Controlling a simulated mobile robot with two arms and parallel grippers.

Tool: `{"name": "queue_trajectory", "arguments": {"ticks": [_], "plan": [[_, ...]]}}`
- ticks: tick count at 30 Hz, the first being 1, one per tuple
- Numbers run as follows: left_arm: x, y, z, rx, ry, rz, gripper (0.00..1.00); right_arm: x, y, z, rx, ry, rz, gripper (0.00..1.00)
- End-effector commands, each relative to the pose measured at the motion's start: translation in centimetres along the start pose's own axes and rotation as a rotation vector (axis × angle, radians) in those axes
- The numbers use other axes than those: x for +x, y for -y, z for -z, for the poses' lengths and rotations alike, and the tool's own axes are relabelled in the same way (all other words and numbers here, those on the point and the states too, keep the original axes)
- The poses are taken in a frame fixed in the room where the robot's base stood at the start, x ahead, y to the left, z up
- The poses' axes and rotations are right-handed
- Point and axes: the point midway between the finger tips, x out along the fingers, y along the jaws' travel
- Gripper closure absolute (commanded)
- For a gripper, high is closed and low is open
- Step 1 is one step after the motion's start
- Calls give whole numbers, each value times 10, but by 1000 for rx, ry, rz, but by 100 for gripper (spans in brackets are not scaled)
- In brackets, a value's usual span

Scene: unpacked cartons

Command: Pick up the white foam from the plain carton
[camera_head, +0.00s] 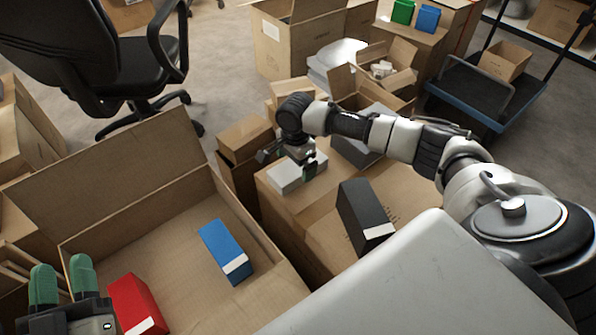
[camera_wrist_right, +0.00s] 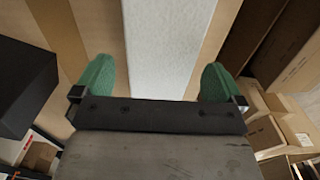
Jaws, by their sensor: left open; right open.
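The white foam block (camera_head: 297,173) lies on top of a closed plain carton (camera_head: 277,200) in the middle of the head view. My right gripper (camera_head: 291,166) is above it, pointing down. In the right wrist view the foam (camera_wrist_right: 165,50) fills the space between the two green fingertips of my open right gripper (camera_wrist_right: 158,82), with a gap on each side. I cannot tell how far above the foam the fingertips are. My left gripper (camera_head: 62,280) is open at the lower left, beside the large open carton (camera_head: 120,190).
A red box (camera_head: 137,303) and a blue box (camera_head: 223,248) lie inside the large open carton. A black box (camera_head: 362,212) stands on the cartons right of the foam; a dark box also shows in the wrist view (camera_wrist_right: 22,85). Several cartons surround the foam's carton. A cart (camera_head: 480,95) stands behind.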

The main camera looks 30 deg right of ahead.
Motion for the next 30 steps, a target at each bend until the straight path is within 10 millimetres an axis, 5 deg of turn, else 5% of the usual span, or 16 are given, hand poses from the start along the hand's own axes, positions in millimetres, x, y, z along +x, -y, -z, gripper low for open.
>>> {"name": "queue_trajectory", "arguments": {"ticks": [12,22,30], "plan": [[-9,-7,44,-16,-383,-18,57,29,1,3,-1,-1,0,0],[-10,-8,49,-17,-417,-19,57,30,0,3,-1,-1,0,0],[-10,-8,49,-17,-416,-19,57,30,0,3,-1,-1,0,40]]}}
